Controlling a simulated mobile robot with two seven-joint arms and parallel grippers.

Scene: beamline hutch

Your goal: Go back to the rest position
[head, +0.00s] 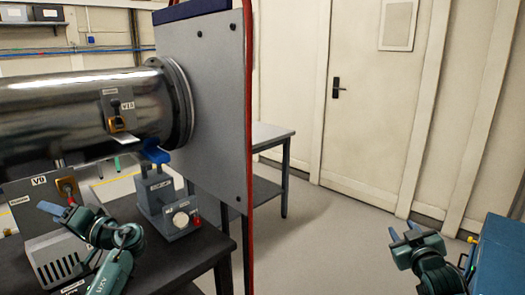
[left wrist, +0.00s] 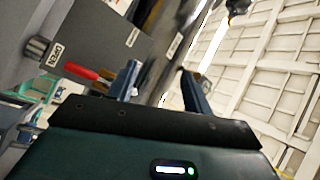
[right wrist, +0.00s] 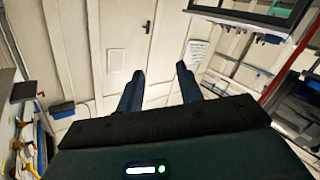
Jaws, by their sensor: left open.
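My left gripper (head: 66,212) is at the lower left of the head view, in front of the grey box labelled V0 and above the dark bench. In the left wrist view its two blue fingers (left wrist: 160,78) stand apart with nothing between them. My right gripper (head: 404,234) is at the lower right of the head view, over open floor and left of a blue cabinet. In the right wrist view its fingers (right wrist: 160,78) are also apart and empty. Both grippers appear clear of contact.
A large metal cylinder (head: 60,105) ends at a grey upright panel (head: 215,100). A small grey device (head: 168,205) stands on the dark bench (head: 200,262). A side table (head: 268,135) stands behind the panel. The blue cabinet (head: 500,258) is at right. The middle floor is clear before the door (head: 375,110).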

